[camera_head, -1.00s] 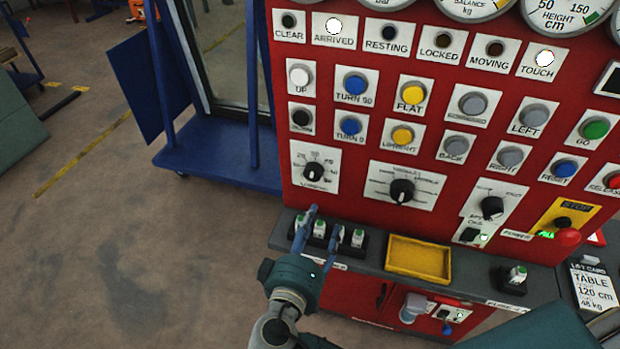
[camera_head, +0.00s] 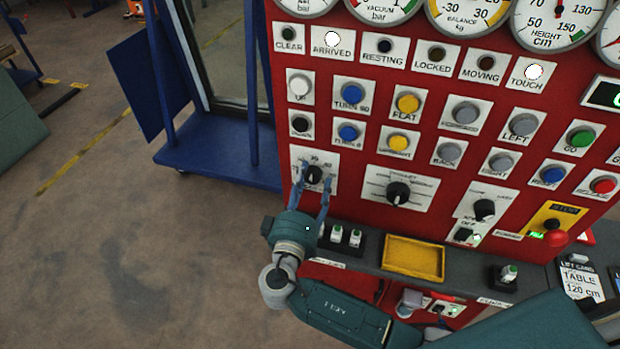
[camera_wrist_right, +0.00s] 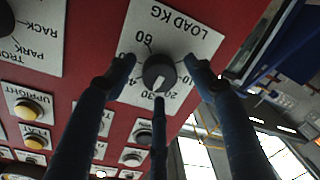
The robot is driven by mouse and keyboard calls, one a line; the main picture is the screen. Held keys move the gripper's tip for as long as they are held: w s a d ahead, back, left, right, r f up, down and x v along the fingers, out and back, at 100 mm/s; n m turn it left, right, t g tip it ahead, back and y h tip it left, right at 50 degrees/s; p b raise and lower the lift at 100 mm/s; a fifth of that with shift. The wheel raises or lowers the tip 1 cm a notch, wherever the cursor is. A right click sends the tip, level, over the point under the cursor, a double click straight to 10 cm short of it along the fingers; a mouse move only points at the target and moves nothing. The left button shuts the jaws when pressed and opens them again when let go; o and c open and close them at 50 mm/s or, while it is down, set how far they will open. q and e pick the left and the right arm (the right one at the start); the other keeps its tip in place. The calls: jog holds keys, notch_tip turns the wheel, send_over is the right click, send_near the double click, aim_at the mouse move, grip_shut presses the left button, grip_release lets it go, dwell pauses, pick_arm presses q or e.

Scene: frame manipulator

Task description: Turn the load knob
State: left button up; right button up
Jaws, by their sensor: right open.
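The load knob (camera_head: 314,174) is a black round knob on a white plate at the lower left of the red panel. In the right wrist view, the knob (camera_wrist_right: 160,73) sits mid-plate under the words LOAD KG, its white mark pointing roughly toward 30. My right gripper (camera_head: 312,186) is open at the plate, with fingers to the left and right of the knob. In the right wrist view, my right gripper (camera_wrist_right: 161,72) has two fingertips flanking the knob and a third finger below it. I cannot tell if any fingertip touches the knob. My left gripper is not in view.
A second black knob (camera_head: 398,193) is to the right, with rows of push buttons above. Below are a grey ledge (camera_head: 365,262), a yellow tray (camera_head: 413,239) and small green-topped items (camera_head: 355,237). A blue frame (camera_head: 220,160) stands at left.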

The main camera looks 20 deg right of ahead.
jog(key=shift+w, duration=0.1)
jog(key=c, duration=1.2)
jog(key=shift+o, duration=0.2)
jog(key=shift+n, duration=0.6)
jog(key=o, duration=1.2)
jog(key=shift+c, duration=0.2)
jog(key=v, duration=1.2)
